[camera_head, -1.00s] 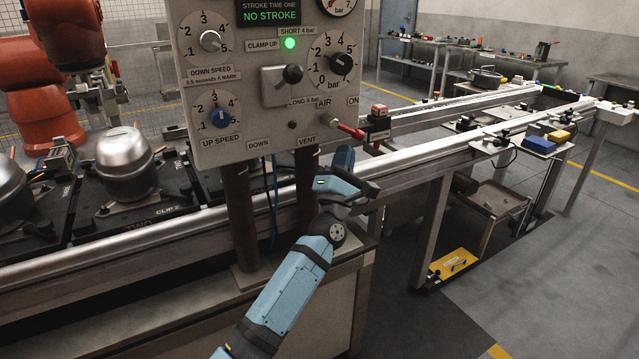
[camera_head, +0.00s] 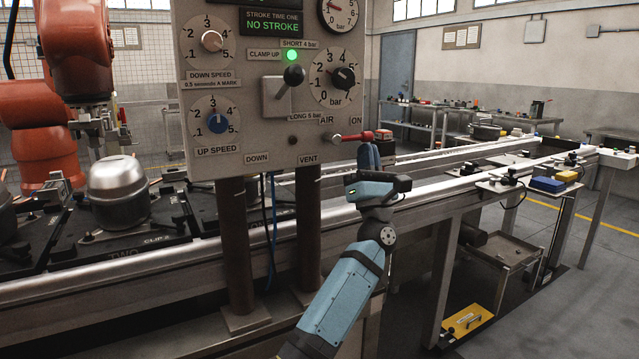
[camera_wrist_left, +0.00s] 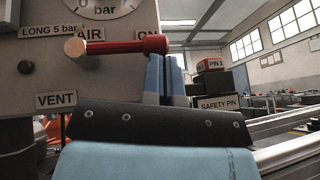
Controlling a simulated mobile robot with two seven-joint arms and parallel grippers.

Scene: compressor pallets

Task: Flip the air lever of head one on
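The air lever (camera_head: 355,136) is a red handle on a metal pivot at the lower right of the grey control panel (camera_head: 270,163), below the AIR and ON labels. It points right and is nearly level, its tip slightly raised. It also shows in the left wrist view (camera_wrist_left: 120,46). My left gripper (camera_head: 368,148) points up with its blue fingers close together, directly under the lever's outer end. In the left wrist view the fingertips (camera_wrist_left: 165,58) appear to meet the lever's underside, with nothing visible between them. My right gripper is out of view.
The clamp lever (camera_head: 293,76) and dials sit higher on the panel. Conveyor rails (camera_head: 440,190) run behind my arm. An orange robot (camera_head: 75,50) stands at the left.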

